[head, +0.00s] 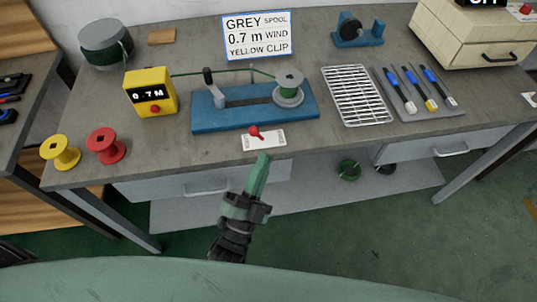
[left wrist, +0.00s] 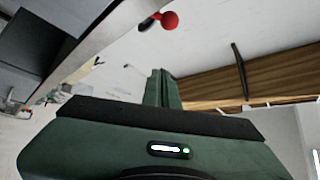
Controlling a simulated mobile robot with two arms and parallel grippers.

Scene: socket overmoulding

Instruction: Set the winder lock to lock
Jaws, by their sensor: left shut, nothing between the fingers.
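The winder lock is a red lever (head: 255,132) on a small white plate (head: 263,141) at the front edge of the bench, before the blue winder (head: 245,112). The lever's red knob leans to the left in the head view. A grey-green spool (head: 289,85) sits on the winder's right side. My left gripper (head: 263,158) is shut and empty, its fingertips just below the plate in the head view. In the left wrist view the red knob (left wrist: 169,20) shows above the shut fingers (left wrist: 161,88), apart from them. My right gripper is not in view.
A yellow counter (head: 150,92) reading 0.7M stands left of the winder. Yellow (head: 60,152) and red (head: 106,146) spools stand at the left front. A wire rack (head: 357,95) and a tool mat (head: 425,108) lie to the right. A sign (head: 257,36) stands behind.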

